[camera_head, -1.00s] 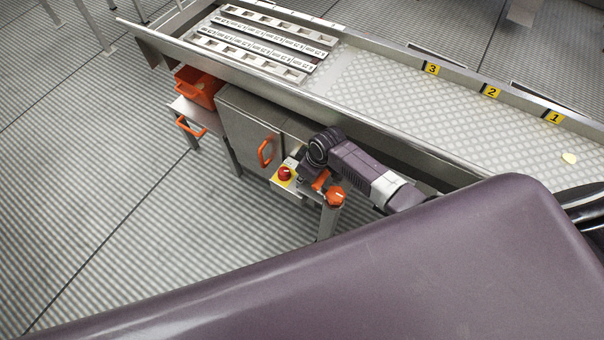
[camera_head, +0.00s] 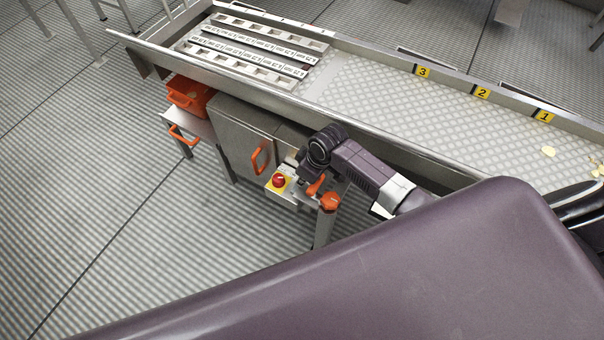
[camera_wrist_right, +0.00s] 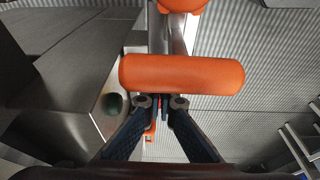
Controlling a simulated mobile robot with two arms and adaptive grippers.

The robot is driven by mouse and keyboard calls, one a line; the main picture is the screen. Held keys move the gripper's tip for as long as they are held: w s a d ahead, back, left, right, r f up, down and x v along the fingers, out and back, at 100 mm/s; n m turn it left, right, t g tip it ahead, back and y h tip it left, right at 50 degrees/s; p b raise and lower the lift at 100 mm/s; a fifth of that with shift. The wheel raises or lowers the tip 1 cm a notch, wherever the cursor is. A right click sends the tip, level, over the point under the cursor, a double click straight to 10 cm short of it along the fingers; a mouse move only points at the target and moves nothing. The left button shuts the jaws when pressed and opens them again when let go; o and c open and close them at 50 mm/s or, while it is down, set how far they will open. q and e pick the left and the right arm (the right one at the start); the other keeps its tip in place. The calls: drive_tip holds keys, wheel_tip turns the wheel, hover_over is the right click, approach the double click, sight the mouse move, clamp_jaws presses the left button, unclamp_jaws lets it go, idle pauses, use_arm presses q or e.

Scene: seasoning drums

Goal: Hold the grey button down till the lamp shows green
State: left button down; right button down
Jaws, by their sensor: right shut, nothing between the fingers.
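My right gripper (camera_head: 304,182) is at the small control panel on the front of the machine, and its arm hides part of that panel. In the right wrist view its fingers (camera_wrist_right: 162,102) are close together with nothing between them, just below an orange bar (camera_wrist_right: 180,75). A dark greenish round spot in a pale rim (camera_wrist_right: 112,103) shows left of the fingers; I cannot tell whether it is the button or the lamp. I cannot make out the grey button or a lit green lamp in the head view. My left gripper is out of view.
A red button on a yellow plate (camera_head: 278,181) sits just left of the gripper. An orange knob (camera_head: 330,201) is to its right. A cabinet with an orange handle (camera_head: 261,157) and an orange bin (camera_head: 188,95) stand farther left. A long metal tray (camera_head: 400,110) runs above.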

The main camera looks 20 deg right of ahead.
drive_tip(key=shift+a+v, duration=0.2)
drive_tip(key=shift+v, duration=1)
drive_tip(key=shift+r, duration=0.8)
